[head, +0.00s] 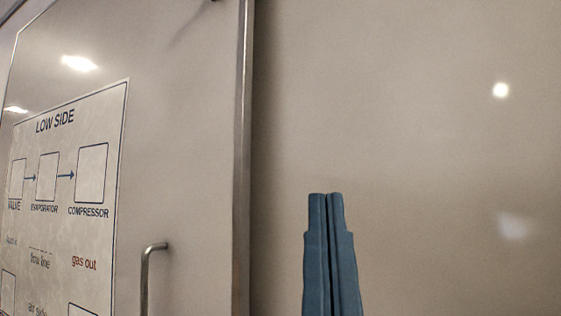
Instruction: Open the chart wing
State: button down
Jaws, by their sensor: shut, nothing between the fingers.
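The chart wing (190,120) fills the left of the head view as a flat beige panel. It bears a white chart (66,235) headed "LOW SIDE", with boxes and arrows. A metal bar handle (146,280) stands on the panel right of the chart; its lower end is cut off by the frame. My gripper (327,197) shows at the bottom, right of centre, its two blue fingers pointing up and pressed together with nothing between them. It is to the right of the handle and of the panel's edge, apart from the handle in the picture.
A metal edge strip (242,150) runs upright along the right side of the panel. Right of it is a broad plain beige surface (420,130) with light reflections. A small dark fitting (217,1) shows at the top of the panel. No loose objects are in view.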

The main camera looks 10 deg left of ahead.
aim_at(125, 125)
jog(key=k+u, duration=0.25)
jog(key=k, duration=1.25)
jog(key=j+u, duration=0.1)
jog(key=j, duration=0.25)
jog(key=i+j, duration=0.25)
jog(key=i, duration=0.2)
jog(key=i+j, duration=0.3)
jog(key=i, duration=0.15)
jog(key=i+j+u, duration=0.1)
jog(key=i+j, duration=0.15)
jog(key=i, duration=0.25)
